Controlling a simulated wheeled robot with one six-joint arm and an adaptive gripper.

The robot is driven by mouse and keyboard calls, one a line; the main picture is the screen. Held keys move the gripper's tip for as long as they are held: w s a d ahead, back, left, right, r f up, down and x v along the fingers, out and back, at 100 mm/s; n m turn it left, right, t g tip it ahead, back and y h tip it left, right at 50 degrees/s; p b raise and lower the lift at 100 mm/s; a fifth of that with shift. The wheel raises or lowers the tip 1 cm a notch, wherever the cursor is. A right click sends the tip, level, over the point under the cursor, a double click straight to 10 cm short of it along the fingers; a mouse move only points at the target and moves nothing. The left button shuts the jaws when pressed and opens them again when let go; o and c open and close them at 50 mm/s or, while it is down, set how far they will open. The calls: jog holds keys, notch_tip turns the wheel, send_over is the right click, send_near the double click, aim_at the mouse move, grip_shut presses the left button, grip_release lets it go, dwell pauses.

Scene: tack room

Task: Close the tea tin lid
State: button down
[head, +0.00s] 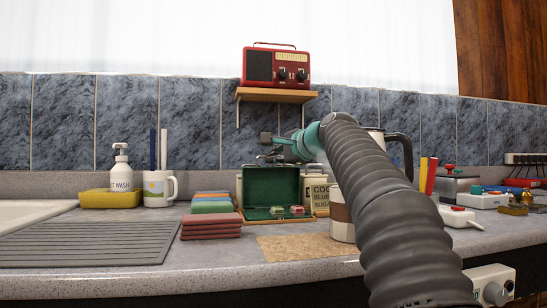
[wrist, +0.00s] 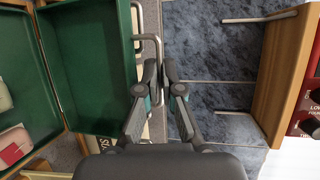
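The tea tin stands on the counter in the head view, its green lid (head: 270,186) raised upright at the back. Its green-lined base (head: 258,213) lies in front with small packets in it. In the wrist view the lid (wrist: 90,60) fills the upper left, with the base (wrist: 22,70) at the far left. My gripper (head: 268,142) is above the lid's top edge. In the wrist view its fingertips (wrist: 161,72) are together, beyond the lid's edge, with nothing visible held between them. A metal loop (wrist: 152,42) shows near the fingertips; whether they touch it is unclear.
A red radio (head: 277,67) sits on a wooden shelf (head: 274,95) above. A cork mat (head: 305,245) lies in front.

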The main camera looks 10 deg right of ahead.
jog(key=s, duration=0.2)
jog(key=s+f+b, duration=0.1)
jog(key=s, duration=0.1)
jog(key=s+f+b, duration=0.1)
jog(key=s, duration=0.1)
jog(key=shift+s, duration=0.25)
jog(key=shift+s+f+b, duration=0.4)
jog(key=shift+s+f, duration=0.1)
jog(key=shift+s, duration=0.2)
jog(key=shift+s+f+b, duration=0.35)
jog(key=shift+s+f, duration=0.15)
jog(key=shift+s, duration=0.15)
jog(key=c, duration=1.6)
grip_release()
jog(key=shift+r, duration=0.1)
